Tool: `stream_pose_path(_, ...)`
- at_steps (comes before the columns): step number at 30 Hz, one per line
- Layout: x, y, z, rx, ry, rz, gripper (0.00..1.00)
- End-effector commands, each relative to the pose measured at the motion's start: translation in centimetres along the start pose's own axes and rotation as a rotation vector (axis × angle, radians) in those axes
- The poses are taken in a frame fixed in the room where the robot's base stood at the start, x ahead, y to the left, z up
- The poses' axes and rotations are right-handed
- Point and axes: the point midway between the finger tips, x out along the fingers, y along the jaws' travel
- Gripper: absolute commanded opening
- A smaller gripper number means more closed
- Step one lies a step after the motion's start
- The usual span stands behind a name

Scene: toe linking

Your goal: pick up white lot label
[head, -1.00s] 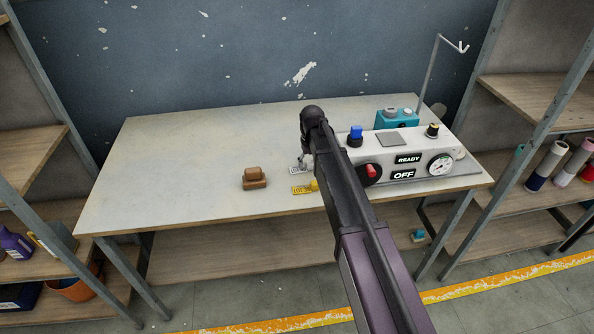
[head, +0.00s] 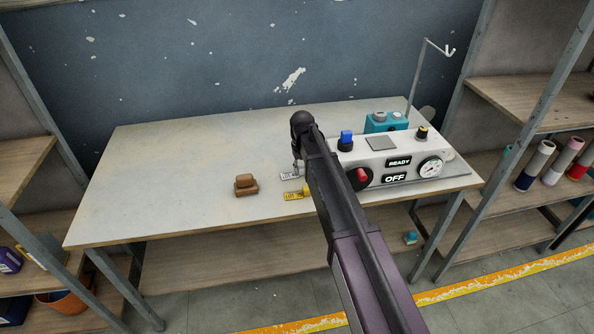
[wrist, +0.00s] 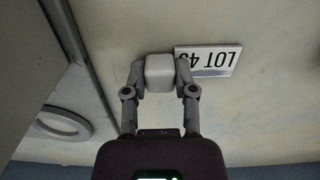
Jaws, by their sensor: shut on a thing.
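The white lot label (head: 289,175) lies on or just above the table, beside the machine's left end. In the wrist view it is a flat white plate (wrist: 220,58) with upside-down "LOT" lettering, next to a pale grip block (wrist: 159,76). My gripper (wrist: 159,72) is shut on that block, one finger on each side. In the head view my gripper (head: 297,163) is small and partly hidden by my arm. I cannot tell whether the label is clear of the tabletop.
A yellow lot label (head: 294,195) lies just in front of the white one. A brown block (head: 246,186) sits to the left. The grey-white machine (head: 395,158) stands close on the right, with a teal box (head: 386,122) behind. The table's left part (head: 160,180) is clear.

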Motion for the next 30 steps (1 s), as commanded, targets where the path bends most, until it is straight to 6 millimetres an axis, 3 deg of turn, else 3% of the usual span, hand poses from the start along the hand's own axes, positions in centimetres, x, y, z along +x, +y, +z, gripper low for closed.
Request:
stream_pose_path(11, -2.3, 0.0, 0.0, 0.000, 0.000, 0.000, 0.00)
stream_pose_path(30, -8.6, 0.0, 0.0, 0.000, 0.000, 0.000, 0.00)
